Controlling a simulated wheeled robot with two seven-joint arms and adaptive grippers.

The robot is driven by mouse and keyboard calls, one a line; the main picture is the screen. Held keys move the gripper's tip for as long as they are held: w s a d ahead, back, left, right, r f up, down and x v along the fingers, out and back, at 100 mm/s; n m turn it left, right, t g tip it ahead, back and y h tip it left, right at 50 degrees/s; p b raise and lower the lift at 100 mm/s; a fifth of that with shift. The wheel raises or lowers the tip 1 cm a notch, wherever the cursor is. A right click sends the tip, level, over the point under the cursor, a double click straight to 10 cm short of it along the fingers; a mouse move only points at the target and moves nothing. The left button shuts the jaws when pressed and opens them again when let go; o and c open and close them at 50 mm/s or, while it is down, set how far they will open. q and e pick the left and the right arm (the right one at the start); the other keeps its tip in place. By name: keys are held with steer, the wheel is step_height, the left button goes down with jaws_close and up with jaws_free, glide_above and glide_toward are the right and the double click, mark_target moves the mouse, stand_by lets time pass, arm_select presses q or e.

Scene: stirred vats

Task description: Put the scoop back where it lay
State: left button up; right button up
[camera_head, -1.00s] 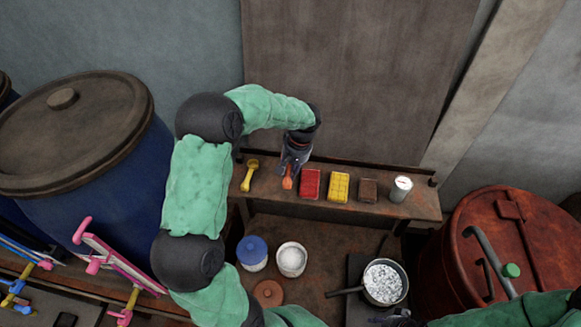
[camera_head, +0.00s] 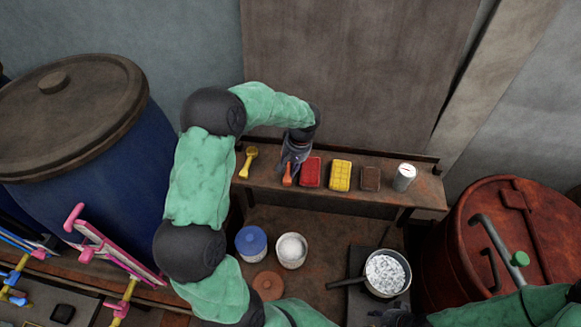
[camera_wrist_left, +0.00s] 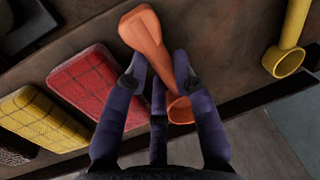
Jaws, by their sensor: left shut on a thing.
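An orange scoop (camera_head: 287,174) is at the wooden shelf (camera_head: 330,195), between a yellow scoop (camera_head: 248,161) and a red block (camera_head: 311,172). My left gripper (camera_head: 293,164) points down and is shut on the orange scoop. I cannot tell whether the scoop touches the shelf. The yellow scoop also shows in the left wrist view (camera_wrist_left: 284,60), apart from the gripper. A dark part at the bottom edge may be my right gripper (camera_head: 396,318); its fingers are unclear.
A yellow block (camera_head: 340,175), a brown block (camera_head: 370,179) and a white can (camera_head: 404,177) stand further right on the shelf. Below are a blue-lidded jar (camera_head: 251,241), a white-filled tub (camera_head: 291,250) and a pan (camera_head: 386,274). A red vat (camera_head: 520,235) stands right.

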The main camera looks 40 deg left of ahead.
arm_select(q)
steer(key=shift+f+b, duration=0.3)
steer(key=shift+b, duration=0.1)
stand_by(0.4)
steer(key=o, duration=1)
step_height(320, 180, up, 12)
steer(key=w+d, duration=0.1)
steer(key=d, duration=0.1)
steer(key=shift+w, duration=0.2)
steer(key=shift+f, duration=0.15)
